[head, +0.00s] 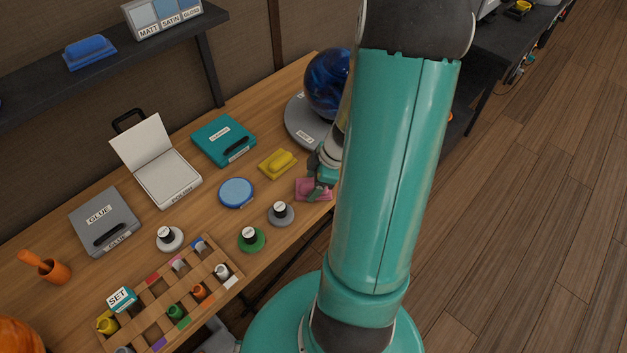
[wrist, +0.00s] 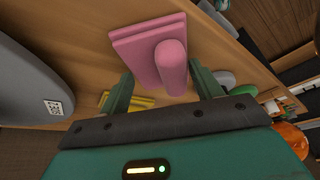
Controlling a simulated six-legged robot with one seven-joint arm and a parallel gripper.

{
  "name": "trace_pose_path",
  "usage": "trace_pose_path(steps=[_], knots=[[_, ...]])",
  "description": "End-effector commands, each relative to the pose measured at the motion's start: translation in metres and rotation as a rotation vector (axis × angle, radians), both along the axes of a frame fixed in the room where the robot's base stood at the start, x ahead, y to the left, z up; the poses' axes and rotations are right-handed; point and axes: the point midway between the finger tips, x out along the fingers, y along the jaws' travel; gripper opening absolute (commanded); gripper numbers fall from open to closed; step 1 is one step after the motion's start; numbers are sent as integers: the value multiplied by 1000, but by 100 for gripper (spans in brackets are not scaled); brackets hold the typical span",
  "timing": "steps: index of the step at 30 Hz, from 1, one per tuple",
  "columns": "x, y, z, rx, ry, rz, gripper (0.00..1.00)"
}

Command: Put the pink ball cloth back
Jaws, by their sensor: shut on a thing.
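The pink ball cloth, a flat pink pad with a rounded grip on top, shows in the head view (head: 308,194) at the table's right edge, partly behind my gripper (head: 321,184). In the wrist view the pad (wrist: 130,42) lies ahead of my fingers, and its rounded grip is between them. My gripper (wrist: 163,88) is shut on the pink ball cloth. I cannot tell whether the pad touches the table or is slightly above it. My arm hides part of this area in the head view.
A yellow pad (head: 270,168) of like shape lies just left of it. Behind stands a dark blue ball (head: 326,85) on a grey round base (head: 299,128). Near by are a blue round tin (head: 236,193), a grey-based bottle (head: 281,217) and a teal case (head: 222,137).

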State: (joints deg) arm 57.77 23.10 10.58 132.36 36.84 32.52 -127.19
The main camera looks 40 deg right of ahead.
Motion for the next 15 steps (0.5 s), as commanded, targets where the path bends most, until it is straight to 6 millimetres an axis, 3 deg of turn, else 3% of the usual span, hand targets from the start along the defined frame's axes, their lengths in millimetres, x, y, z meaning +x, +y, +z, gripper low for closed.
trace_pose_path(steps=[1, 4, 15], knots=[[0, 0, -1, 0, 0, -1, 66], [0, 0, -1, 0, 0, 0, 86], [0, 0, 3, -1, -1, 1, 86]])
